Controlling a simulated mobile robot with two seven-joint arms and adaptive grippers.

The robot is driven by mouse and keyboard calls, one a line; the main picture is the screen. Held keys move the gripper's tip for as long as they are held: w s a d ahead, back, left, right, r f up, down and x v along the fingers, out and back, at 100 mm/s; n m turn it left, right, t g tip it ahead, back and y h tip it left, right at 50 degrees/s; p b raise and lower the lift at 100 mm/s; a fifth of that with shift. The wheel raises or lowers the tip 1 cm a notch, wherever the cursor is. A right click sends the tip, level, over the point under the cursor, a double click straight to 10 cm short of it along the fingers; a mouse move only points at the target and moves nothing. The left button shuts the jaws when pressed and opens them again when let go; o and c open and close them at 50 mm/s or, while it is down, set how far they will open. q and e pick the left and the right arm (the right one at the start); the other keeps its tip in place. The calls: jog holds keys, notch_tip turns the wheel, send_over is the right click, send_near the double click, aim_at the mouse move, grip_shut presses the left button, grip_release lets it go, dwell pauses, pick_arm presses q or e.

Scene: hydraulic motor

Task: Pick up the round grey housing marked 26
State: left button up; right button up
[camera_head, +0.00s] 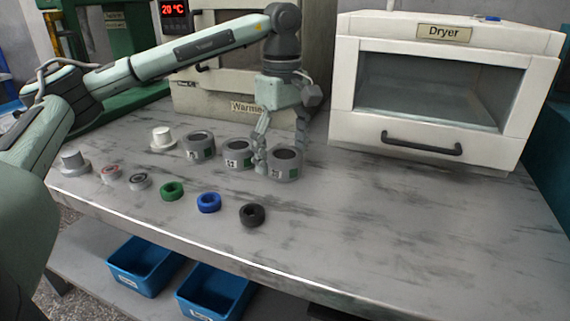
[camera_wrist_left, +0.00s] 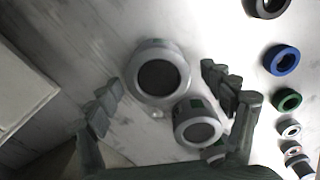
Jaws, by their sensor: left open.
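Three round grey housings with dark tops stand in a row on the bench: a right one (camera_head: 285,168), a middle one (camera_head: 237,156) and a left one (camera_head: 199,148). Each has a green patch and a small mark on its side; I cannot read the numbers surely. My left gripper (camera_head: 281,155) points down over the right housing, open, with one finger on its left side and the other behind it. In the left wrist view the nearest housing (camera_wrist_left: 158,50) lies between the spread fingers, a second housing (camera_wrist_left: 198,138) beside it near one finger. My right gripper is not in view.
A black ring (camera_head: 252,215), a blue ring (camera_head: 208,202) and a green ring (camera_head: 172,191) lie in front, with smaller parts to their left. A dryer (camera_head: 430,138) and a warmer (camera_head: 215,103) stand behind. The right of the bench (camera_head: 400,230) is clear.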

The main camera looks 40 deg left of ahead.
pick_arm(q)
jog(key=shift+f, duration=0.2)
jog(key=c, duration=1.6)
jog(key=shift+r, duration=0.1)
